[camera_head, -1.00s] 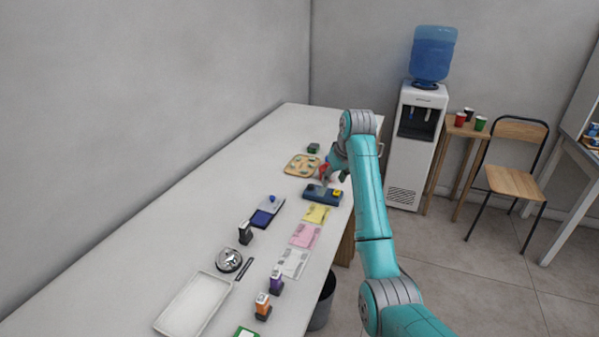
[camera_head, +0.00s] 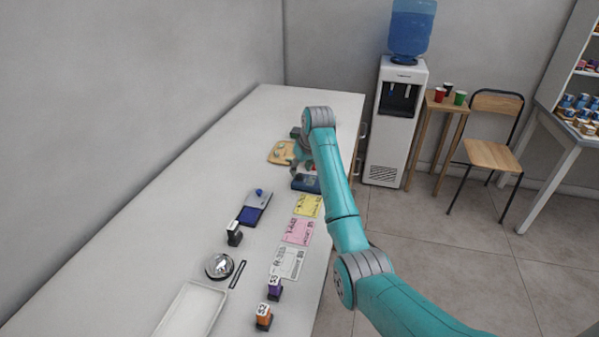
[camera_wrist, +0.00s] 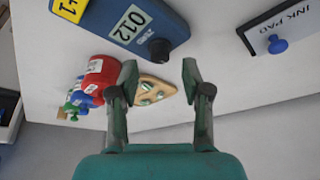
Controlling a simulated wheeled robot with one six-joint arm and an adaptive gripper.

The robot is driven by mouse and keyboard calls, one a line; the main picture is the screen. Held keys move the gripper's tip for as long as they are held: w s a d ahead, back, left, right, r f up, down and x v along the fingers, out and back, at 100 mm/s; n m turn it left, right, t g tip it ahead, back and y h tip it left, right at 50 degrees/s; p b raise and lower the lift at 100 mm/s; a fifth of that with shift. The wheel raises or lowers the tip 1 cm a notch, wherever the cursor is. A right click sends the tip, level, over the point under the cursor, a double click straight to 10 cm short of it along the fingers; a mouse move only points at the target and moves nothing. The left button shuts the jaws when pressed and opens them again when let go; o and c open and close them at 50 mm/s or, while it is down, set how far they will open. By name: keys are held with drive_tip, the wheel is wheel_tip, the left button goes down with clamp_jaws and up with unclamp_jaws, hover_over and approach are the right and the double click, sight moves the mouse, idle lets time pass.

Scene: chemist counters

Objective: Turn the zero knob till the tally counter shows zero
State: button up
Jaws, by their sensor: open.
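The tally counter is a blue box (camera_wrist: 115,22) near the top of the wrist view, with a white window reading 012. A black zero knob (camera_wrist: 159,48) sits on its face, and a yellow +1 button (camera_wrist: 70,8) is at its other end. In the head view the counter (camera_head: 306,184) lies by the right edge of the counter top, partly hidden by my arm. My gripper (camera_wrist: 157,78) is open and empty. Its two fingers show below the counter in the picture, apart from the knob, which appears just beyond and between the fingertips.
A red object (camera_wrist: 100,74) is close to one finger. A wooden board (camera_head: 281,152) with green pieces lies farther along the counter top. An ink pad (camera_head: 250,214), coloured slips (camera_head: 298,231), a bell (camera_head: 219,266) and stamps (camera_head: 274,289) lie nearer. The left of the top is clear.

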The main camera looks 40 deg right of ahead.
sight(298, 174)
drive_tip(key=shift+x, duration=1.3)
drive_tip(key=shift+c, duration=0.2)
clamp_jaws()
drive_tip(key=m+h, duration=0.1)
drive_tip(key=m, duration=0.2)
drive_tip(key=shift+a+m, duration=0.15)
drive_tip(key=shift+m, duration=0.25)
drive_tip(key=m+h, duration=0.1)
drive_tip(key=m, duration=0.1)
drive_tip(key=m+g, duration=0.1)
drive_tip(key=m, duration=0.1)
drive_tip(key=shift+w+a+m+g+h, duration=0.1)
drive_tip(key=shift+w+m+g+h, duration=0.05)
drive_tip(key=shift+m+g+h, duration=0.2)
drive_tip(key=m+g+h, duration=0.1)
drive_tip(key=m, duration=0.3)
drive_tip(key=shift+w, duration=0.1)
drive_tip(key=shift+w+m+g, duration=0.1)
drive_tip(key=shift+m+g, duration=0.75)
drive_tip(key=shift+m, duration=1.2)
drive_tip(key=shift+a, duration=0.1)
